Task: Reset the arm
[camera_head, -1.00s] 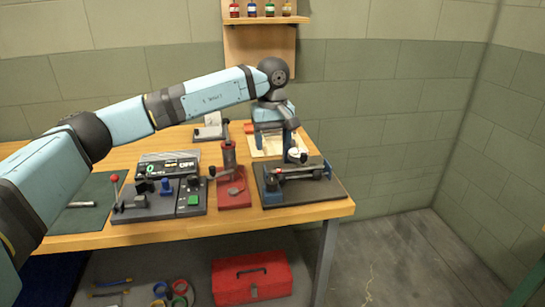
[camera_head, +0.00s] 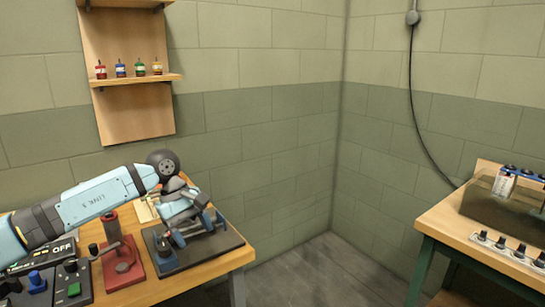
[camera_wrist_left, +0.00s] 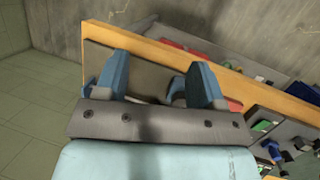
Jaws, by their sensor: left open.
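My left arm (camera_head: 95,200) comes in from the left in the head view, over the wooden bench. Its gripper (camera_head: 192,228) points down over a dark base plate (camera_head: 222,245) with a fixture at the bench's right end. The gripper partly hides that fixture. In the left wrist view the two blue fingers (camera_wrist_left: 160,82) stand apart, with nothing seen clamped between them. The bench's wooden edge runs behind them. My right gripper is not in view.
A red press-like tool (camera_head: 120,262) and a control box with an OFF display (camera_head: 45,255) stand left of the plate. A shelf (camera_head: 135,80) holds several small bottles. At right, a table (camera_head: 475,235) carries a tank (camera_head: 515,205). Floor between is clear.

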